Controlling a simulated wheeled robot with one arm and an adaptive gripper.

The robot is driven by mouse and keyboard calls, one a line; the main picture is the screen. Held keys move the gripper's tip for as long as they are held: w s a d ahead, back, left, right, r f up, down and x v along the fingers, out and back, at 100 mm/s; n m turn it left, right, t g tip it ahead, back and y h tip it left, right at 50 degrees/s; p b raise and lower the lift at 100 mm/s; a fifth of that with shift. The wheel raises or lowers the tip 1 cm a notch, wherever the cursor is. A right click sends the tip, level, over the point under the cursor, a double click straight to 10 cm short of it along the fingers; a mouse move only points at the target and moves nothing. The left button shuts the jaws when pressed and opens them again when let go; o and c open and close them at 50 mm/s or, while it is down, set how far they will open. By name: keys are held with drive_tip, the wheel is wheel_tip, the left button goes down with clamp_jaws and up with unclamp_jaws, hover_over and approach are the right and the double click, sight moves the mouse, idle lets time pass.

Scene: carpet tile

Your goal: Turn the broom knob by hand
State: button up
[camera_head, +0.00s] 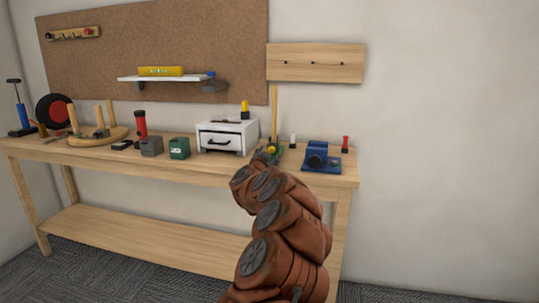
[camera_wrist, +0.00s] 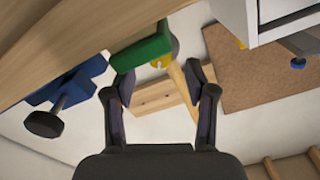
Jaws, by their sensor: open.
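The broom has a green block (camera_head: 275,157) and a pale wooden handle (camera_head: 275,112) standing upright near the bench's right half. In the wrist view, which is turned over, the green block (camera_wrist: 140,48) is at the top centre and the handle (camera_wrist: 183,93) runs down from it. A small yellow part, apparently the knob (camera_wrist: 160,62), sits where they meet, partly hidden. My gripper (camera_wrist: 160,92) is open and empty, its fingertips pointing at the knob and apart from it. In the head view my gripper (camera_head: 262,158) is beside the broom's base, partly covering it.
A blue vise (camera_head: 318,157) stands close right of the broom. A white drawer box (camera_head: 226,135) stands close left. Several tools and small boxes fill the wooden bench (camera_head: 225,172) farther left. A peg board (camera_head: 316,63) hangs above.

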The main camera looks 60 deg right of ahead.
sight(271, 150)
drive_tip(key=v, duration=0.9)
drive_tip(key=shift+d+r, duration=0.15)
drive_tip(key=shift+c, duration=0.2)
drive_tip(key=d+r+n+p, duration=0.3)
drive_tip(key=d+r+p, duration=0.1)
drive_tip(key=p, duration=0.7)
drive_tip(key=shift+n, duration=0.9)
drive_tip(key=shift+w+d+f+p, duration=0.7)
drive_tip(key=shift+d+p, duration=0.6)
drive_tip(key=shift+p, duration=0.25)
drive_tip(key=shift+w+d+f+p, duration=0.6)
drive_tip(key=shift+w+d+p, duration=0.15)
drive_tip(key=shift+d+p, duration=0.7)
drive_tip(key=shift+w+d+f+p, duration=0.7)
drive_tip(key=shift+d+p, duration=0.5)
drive_tip(key=shift+p, duration=0.45)
drive_tip(key=shift+r, duration=0.1)
